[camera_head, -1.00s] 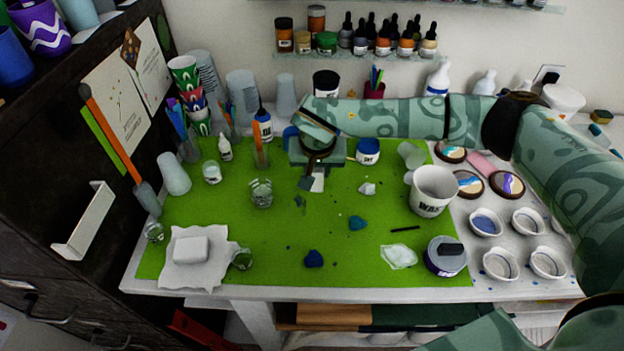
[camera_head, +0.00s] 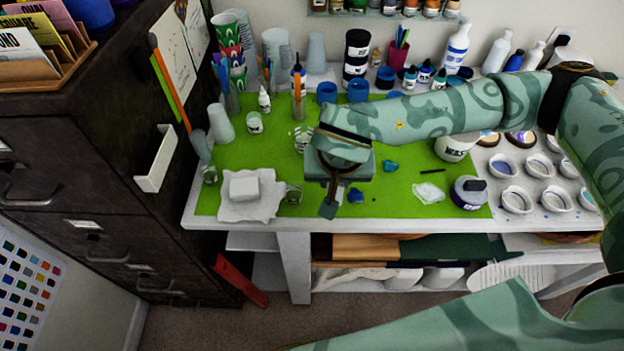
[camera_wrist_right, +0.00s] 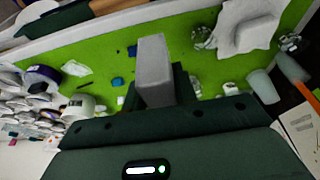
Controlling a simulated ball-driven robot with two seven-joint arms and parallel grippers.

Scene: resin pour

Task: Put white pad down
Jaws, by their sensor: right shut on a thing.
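My right gripper (camera_head: 334,190) is over the front of the green mat (camera_head: 262,160), pointing down. In the right wrist view it (camera_wrist_right: 156,96) is shut on a pale grey-white block, the white pad (camera_wrist_right: 152,62), which stands out between the two dark fingers. In the head view the gripper hides the held pad. Another white block (camera_head: 244,187) lies on a crumpled white cloth (camera_head: 236,210) at the mat's left front; the cloth also shows in the wrist view (camera_wrist_right: 232,14). My left gripper is not in view.
Small glass jars (camera_head: 293,194) stand beside the cloth. Blue lumps (camera_head: 390,166), a white cup (camera_head: 455,148) and a lidded jar (camera_head: 468,193) are to the right. Cups and bottles line the back. A dark cabinet (camera_head: 90,150) borders the left.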

